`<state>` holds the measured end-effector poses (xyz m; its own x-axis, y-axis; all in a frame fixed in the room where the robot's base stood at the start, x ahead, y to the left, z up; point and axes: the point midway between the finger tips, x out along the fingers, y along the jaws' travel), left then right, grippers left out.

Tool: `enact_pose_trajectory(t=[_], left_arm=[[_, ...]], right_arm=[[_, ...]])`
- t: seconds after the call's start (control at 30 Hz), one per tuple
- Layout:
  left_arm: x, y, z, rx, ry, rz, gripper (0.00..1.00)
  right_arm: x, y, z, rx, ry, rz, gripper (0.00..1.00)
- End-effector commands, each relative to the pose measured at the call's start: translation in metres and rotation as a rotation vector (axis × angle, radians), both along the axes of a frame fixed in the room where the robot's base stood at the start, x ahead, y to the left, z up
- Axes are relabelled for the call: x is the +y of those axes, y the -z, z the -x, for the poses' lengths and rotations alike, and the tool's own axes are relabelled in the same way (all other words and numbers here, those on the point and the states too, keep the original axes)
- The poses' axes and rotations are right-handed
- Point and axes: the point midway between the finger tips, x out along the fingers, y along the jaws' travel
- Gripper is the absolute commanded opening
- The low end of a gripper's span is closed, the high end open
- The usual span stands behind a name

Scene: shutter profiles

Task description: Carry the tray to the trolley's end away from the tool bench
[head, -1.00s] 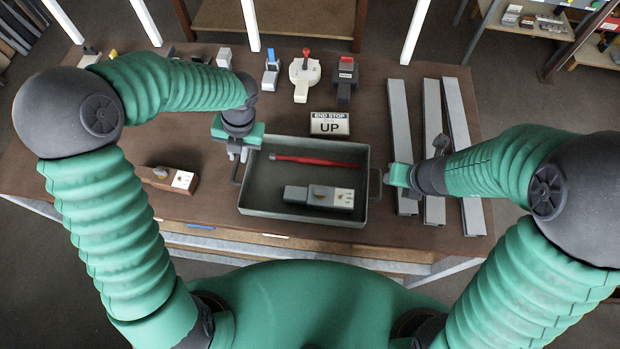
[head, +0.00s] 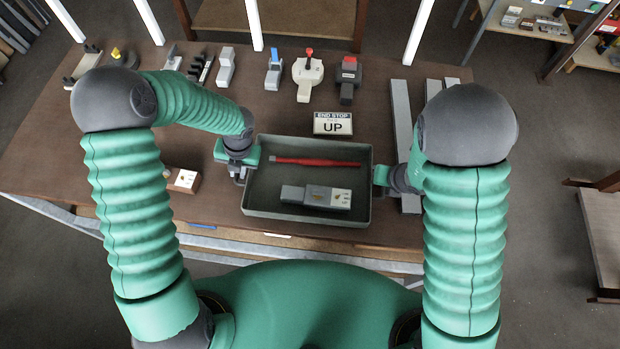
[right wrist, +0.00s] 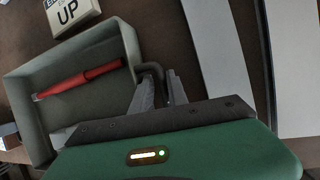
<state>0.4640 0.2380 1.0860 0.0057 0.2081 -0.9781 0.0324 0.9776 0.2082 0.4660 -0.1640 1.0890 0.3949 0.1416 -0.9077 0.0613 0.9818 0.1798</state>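The grey-green tray (head: 300,213) lies on the brown worktop (head: 110,150), holding a red pen-shaped tool (head: 315,162) and a grey block with a white label (head: 316,196). My left gripper (head: 238,174) is at the tray's left side; its fingers and the handle there are too hidden to tell its opening. My right gripper (head: 384,176) is at the right side. In the right wrist view, its fingers (right wrist: 160,88) stand apart, with the tray's dark right handle (right wrist: 153,70) at the gap between their tips. I cannot tell which surface is the trolley.
An "END STOP UP" sign (head: 333,123) stands just behind the tray. Long grey profiles (head: 402,110) lie to its right, partly under my right arm. Several tools and clamps line the back. A low wooden-topped stand (head: 606,230) is at the right edge, across open floor.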

Motion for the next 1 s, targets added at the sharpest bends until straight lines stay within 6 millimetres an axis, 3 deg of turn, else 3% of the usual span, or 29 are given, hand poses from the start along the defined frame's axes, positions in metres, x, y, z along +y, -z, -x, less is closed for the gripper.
enact_pose_trajectory(t=[0.03,0.13,1.0], left_arm=[[-0.001,-0.0003,-0.0003,-0.001,0.001,-0.001,0.07],[-0.0024,-0.0014,-0.0005,-0.002,0.001,-0.002,0.0],[-0.0031,-0.0036,0.0,-0.005,0.003,-0.002,0.0]], right_arm=[[-0.0015,0.0003,0.0004,0.0,0.002,0.0,0.13],[-0.0031,0.0,0.0009,0.0,0.003,-0.001,0.0],[-0.0031,-0.0015,0.0031,0.002,0.003,0.0,0.0]])
